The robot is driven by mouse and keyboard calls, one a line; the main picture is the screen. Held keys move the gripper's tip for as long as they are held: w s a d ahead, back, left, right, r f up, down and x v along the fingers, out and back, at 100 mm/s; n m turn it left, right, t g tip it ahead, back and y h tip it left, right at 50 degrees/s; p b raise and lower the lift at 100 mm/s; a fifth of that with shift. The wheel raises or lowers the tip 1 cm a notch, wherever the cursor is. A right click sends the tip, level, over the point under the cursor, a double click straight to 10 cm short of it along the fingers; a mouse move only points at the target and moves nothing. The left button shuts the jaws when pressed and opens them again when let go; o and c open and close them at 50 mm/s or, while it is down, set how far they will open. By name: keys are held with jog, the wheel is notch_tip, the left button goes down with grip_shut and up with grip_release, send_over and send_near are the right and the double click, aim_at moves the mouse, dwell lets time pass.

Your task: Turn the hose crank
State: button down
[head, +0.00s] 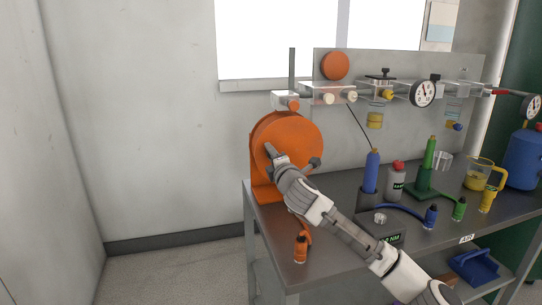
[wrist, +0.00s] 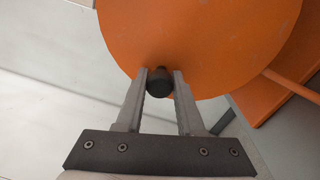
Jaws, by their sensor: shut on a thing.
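The orange hose reel (head: 300,132) stands at the left end of the metal bench, its round face towards me. My gripper (head: 270,150) is in front of the reel's face, with the arm coming in from the lower right. In the wrist view, the dark crank knob (wrist: 158,84) sits between the two fingertips, low on the orange disc (wrist: 205,40). My gripper is shut on this knob. In the head view, the hand hides the knob and part of the reel's face. An orange hose (head: 304,231) runs down from the reel to an orange end fitting (head: 300,250).
A blue bottle (head: 371,172), a grey red-capped bottle (head: 396,182), a green tool (head: 428,160) and a yellow jug (head: 480,175) stand on the bench (head: 340,215) to the right. Gauges and valves line the back panel (head: 400,125). Open floor lies left of the bench.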

jog(key=shift+d, duration=0.1)
jog(key=c, duration=0.8)
grip_release()
jog(key=p+v, duration=0.2)
jog(key=v, duration=1.5)
jog(key=shift+s, duration=0.15)
